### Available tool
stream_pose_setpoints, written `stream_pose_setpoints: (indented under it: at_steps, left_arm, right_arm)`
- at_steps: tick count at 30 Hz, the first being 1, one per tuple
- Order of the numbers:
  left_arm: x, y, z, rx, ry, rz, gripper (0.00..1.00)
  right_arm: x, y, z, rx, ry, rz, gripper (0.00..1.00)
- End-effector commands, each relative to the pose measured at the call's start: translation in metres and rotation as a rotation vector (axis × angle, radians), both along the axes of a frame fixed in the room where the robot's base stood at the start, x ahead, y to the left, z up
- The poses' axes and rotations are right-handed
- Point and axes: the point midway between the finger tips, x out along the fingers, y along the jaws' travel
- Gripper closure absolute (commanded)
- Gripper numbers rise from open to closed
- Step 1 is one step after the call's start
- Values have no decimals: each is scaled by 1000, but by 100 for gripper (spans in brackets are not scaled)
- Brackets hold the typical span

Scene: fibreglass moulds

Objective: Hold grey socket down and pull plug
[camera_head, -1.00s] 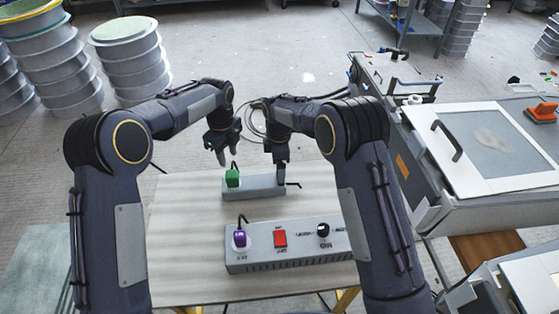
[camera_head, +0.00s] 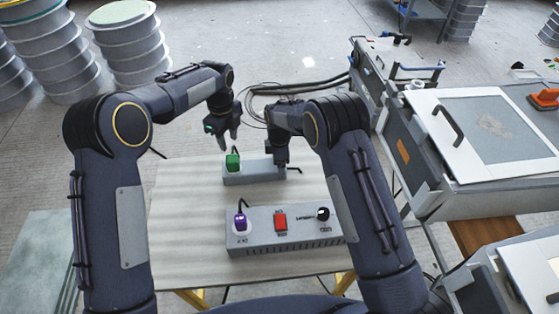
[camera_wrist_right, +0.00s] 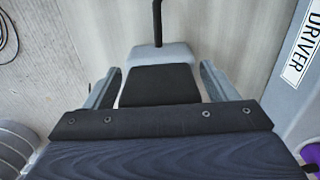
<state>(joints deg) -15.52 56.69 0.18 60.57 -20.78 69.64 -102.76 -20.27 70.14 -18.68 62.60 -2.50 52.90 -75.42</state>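The grey socket (camera_head: 255,176) is a long block lying on the table. A green plug (camera_head: 233,162) with a dark cable sits upright in its left end. My left gripper (camera_head: 228,140) is open and empty, fingers pointing down, just above and behind the green plug, apart from it. My right gripper (camera_head: 281,163) is down at the socket's right end. In the right wrist view its fingers (camera_wrist_right: 160,85) stand on either side of the socket end (camera_wrist_right: 160,54), with narrow gaps showing. The fingertips' contact with the socket is hard to see.
A larger grey box (camera_head: 262,243) with a purple plug (camera_head: 240,222), a red switch (camera_head: 280,222) and a black knob (camera_head: 323,214) lies nearer on the table (camera_head: 180,215). A machine with a white-framed lid (camera_head: 480,130) stands at the right. Stacked moulds (camera_head: 130,50) stand behind left.

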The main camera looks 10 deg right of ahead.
Motion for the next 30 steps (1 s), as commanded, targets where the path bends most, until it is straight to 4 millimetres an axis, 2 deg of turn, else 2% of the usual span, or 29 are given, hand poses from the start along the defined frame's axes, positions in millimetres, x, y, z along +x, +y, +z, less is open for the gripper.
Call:
stream_pose_setpoints:
  at_steps: [1, 12, 17, 18, 23, 30]
  left_arm:
    - [0, 0, 0, 0, 0, 0, 64]
    - [0, 0, 0, 0, 0, 0, 62]
    - [0, 0, -1, 0, 0, 50, 41]
    - [0, 0, -1, 0, 0, 90, 38]
    - [0, 0, -4, 1, 1, 379, 38]
    - [0, -1, -10, 1, 1, 993, 38]
  right_arm:
    - [0, 0, 0, 0, 0, 0, 27]
    - [0, 0, 0, 0, -1, 0, 74]
    - [0, 0, 1, 0, -1, 0, 74]
    - [0, 0, 1, 0, -1, 0, 74]
    - [0, 0, 1, 0, -1, 0, 74]
    - [0, 0, 1, 1, -1, 0, 74]
